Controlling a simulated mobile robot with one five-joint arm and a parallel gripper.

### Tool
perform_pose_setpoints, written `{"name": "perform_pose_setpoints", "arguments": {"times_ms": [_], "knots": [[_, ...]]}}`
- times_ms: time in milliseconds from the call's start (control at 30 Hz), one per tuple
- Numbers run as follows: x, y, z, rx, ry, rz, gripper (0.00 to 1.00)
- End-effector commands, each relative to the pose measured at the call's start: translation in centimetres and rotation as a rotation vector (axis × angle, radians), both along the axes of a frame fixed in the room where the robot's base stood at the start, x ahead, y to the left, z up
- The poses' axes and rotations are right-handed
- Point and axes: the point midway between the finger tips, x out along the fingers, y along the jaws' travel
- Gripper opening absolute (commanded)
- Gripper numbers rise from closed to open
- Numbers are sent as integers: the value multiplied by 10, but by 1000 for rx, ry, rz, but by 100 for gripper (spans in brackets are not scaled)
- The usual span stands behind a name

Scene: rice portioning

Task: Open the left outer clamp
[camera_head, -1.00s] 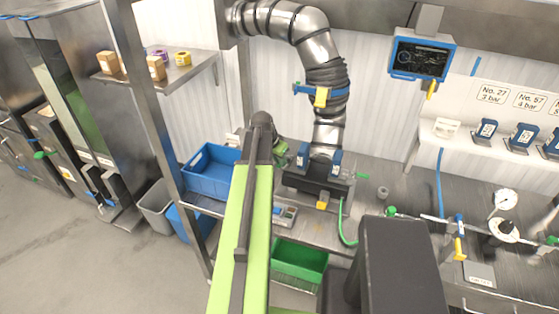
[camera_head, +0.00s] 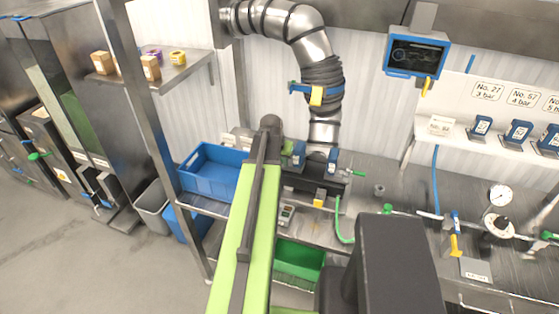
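The steel pipe (camera_head: 323,133) comes down the wall and ends in a dark block (camera_head: 303,184) on the steel bench. Two blue clamp parts flank the pipe's foot: a left one (camera_head: 298,153) and a right one (camera_head: 332,161). Both look upright; I cannot tell how far either is open. A yellow tab (camera_head: 319,197) sits on the block's front. My green arm reaches up from the bottom to just left of the left clamp. A small green part of my arm shows beside that clamp. My gripper's fingers are hidden behind my arm.
A blue crate (camera_head: 211,181) stands left of my arm. A green bin (camera_head: 299,263) is below the bench edge. A small grey device (camera_head: 287,214) lies close right of my arm.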

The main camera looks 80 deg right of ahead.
Motion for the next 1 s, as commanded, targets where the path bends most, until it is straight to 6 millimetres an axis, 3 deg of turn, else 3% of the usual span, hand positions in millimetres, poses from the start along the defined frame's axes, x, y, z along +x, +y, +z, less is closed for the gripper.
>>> {"name": "perform_pose_setpoints", "arguments": {"times_ms": [467, 667, 1000], "knots": [[1, 2, 8, -1, -1, -1, 38], [3, 13, 39, -1, -1, -1, 38], [8, 44, 118, -1, -1, -1, 38]]}}
